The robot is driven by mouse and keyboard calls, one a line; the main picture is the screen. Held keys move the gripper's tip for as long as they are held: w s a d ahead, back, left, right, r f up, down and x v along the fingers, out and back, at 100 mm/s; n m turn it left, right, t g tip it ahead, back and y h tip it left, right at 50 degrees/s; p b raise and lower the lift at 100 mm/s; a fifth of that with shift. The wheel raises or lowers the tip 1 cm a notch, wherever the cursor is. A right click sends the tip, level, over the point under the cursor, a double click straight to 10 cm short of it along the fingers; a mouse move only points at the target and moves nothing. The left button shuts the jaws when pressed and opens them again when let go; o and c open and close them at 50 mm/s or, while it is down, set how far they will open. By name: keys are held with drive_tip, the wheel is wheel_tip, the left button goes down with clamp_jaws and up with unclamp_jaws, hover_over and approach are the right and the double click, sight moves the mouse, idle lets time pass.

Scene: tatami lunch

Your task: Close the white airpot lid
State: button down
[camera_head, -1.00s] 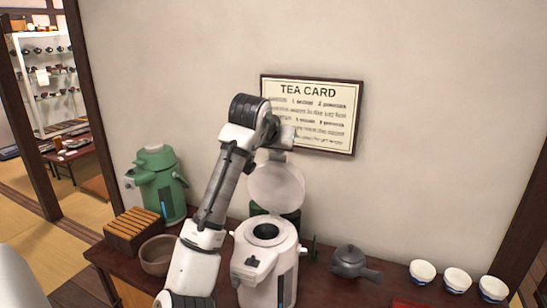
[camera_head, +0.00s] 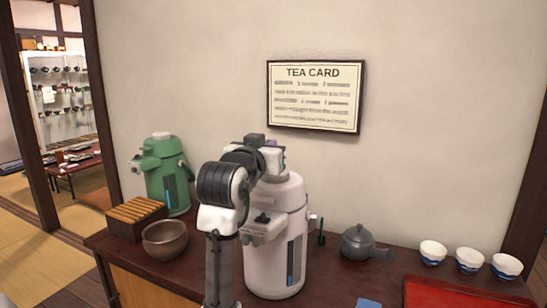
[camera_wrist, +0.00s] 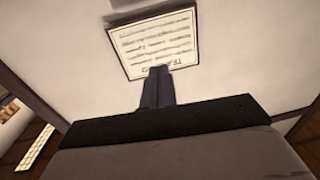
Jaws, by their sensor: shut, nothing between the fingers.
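The white airpot (camera_head: 278,250) stands on the dark counter in the middle of the head view. Its lid (camera_head: 292,185) no longer stands upright and appears down on the pot's top. My arm covers part of the lid, so I cannot tell whether it is fully seated. My gripper is just above the pot's top in the head view, with its fingertips hidden there. In the wrist view my gripper (camera_wrist: 157,75) shows its two fingers together, shut and empty, against the wall and the tea card.
A green airpot (camera_head: 165,180), a slatted wooden box (camera_head: 135,212) and a brown bowl (camera_head: 165,238) stand left of the white airpot. A grey teapot (camera_head: 358,242), several white-and-blue cups (camera_head: 469,260) and a red tray (camera_head: 450,293) are to the right. The tea card (camera_head: 315,95) hangs behind.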

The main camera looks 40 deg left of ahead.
sight(259, 195)
drive_tip(key=shift+t, duration=0.8)
drive_tip(key=s+f+b, duration=0.1)
drive_tip(key=f, duration=0.1)
drive_tip(key=s+d+f+b, duration=0.1)
drive_tip(key=s+f+b, duration=0.2)
drive_tip(key=f, duration=0.1)
drive_tip(key=shift+s+d+f+b, duration=0.25)
drive_tip(key=shift+d+f+b, duration=0.05)
drive_tip(key=shift+d+f, duration=0.05)
drive_tip(key=shift+s+d+f+b, duration=0.1)
drive_tip(key=shift+s+f+b, duration=0.15)
drive_tip(key=shift+f, duration=0.3)
drive_tip(key=shift+s+f+b, duration=0.2)
drive_tip(key=shift+f, duration=0.35)
